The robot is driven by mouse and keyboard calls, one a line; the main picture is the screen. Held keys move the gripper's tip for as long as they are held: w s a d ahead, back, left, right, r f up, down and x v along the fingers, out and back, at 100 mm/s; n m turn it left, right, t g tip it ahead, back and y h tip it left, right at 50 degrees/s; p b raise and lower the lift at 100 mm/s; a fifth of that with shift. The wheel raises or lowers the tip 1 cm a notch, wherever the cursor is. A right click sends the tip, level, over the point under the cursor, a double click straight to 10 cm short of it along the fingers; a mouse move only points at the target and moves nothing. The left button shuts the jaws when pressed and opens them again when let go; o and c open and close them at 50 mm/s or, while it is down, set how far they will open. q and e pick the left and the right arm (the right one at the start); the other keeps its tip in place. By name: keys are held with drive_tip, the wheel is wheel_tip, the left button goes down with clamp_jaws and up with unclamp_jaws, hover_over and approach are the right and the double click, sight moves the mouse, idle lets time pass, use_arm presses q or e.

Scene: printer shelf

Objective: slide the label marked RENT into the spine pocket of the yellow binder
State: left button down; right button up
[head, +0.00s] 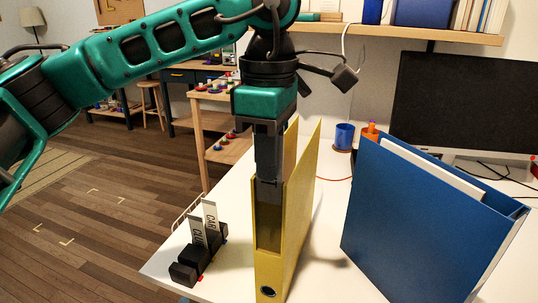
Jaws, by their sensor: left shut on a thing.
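The yellow binder (302,215) stands upright on the white table, its spine facing me, with a finger hole near the bottom. A darker, brownish spine pocket (269,232) shows on the spine. My left gripper (268,186) points down at the top of this pocket and is shut. It covers the upper spine, and what it holds is hidden behind its fingers; I cannot read RENT anywhere. Two white labels (197,241) with dark lettering, seemingly starting with CA, stand in a black holder (184,273) left of the binder. My right gripper is not in view.
A large blue binder (425,230) stands right of the yellow one, with a gap between. A shelf (400,33) runs above. Bare white table (325,262) lies between the binders.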

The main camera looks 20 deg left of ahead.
use_arm(q)
drive_tip(key=shift+f, duration=0.35)
idle(0.3)
drive_tip(key=c, duration=0.7)
unclamp_jaws()
drive_tip(key=shift+c, duration=0.2)
drive_tip(key=shift+r+p, duration=2.5)
drive_tip(key=shift+r, duration=1.1)
drive_tip(key=shift+f, duration=0.1)
